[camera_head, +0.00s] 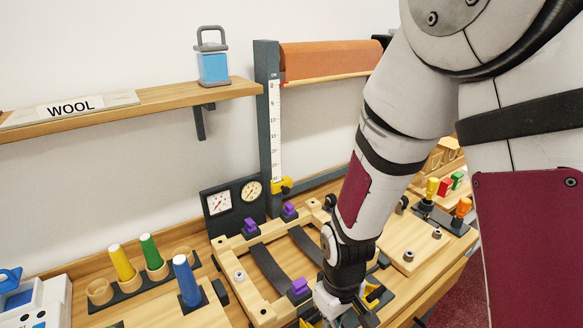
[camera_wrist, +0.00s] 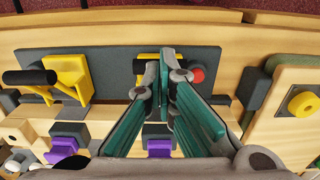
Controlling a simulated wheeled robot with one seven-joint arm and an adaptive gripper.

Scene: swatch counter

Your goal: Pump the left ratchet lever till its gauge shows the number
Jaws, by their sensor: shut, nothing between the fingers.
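My gripper (camera_wrist: 165,65) is shut and empty, its teal fingers together at the tips. In the wrist view the tips are over a yellow lever part (camera_wrist: 146,58), which they partly cover; contact cannot be told. A second yellow lever (camera_wrist: 68,75) with a black grip stands on the same dark base. It also shows in the head view (camera_head: 374,296) beside my gripper, whose fingertips are hidden there. Two round gauges, left (camera_head: 219,202) and right (camera_head: 251,191), sit on a dark panel behind a wooden frame. Their needles show, but their numbers are too small to read.
A red knob (camera_wrist: 197,75) is close beside the fingertips. The wooden frame (camera_head: 260,307) carries purple clamps (camera_head: 250,226) and dark straps. Coloured pegs (camera_head: 186,281) stand at left. A wooden board (camera_wrist: 300,145) with a yellow ring lies at right in the wrist view.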

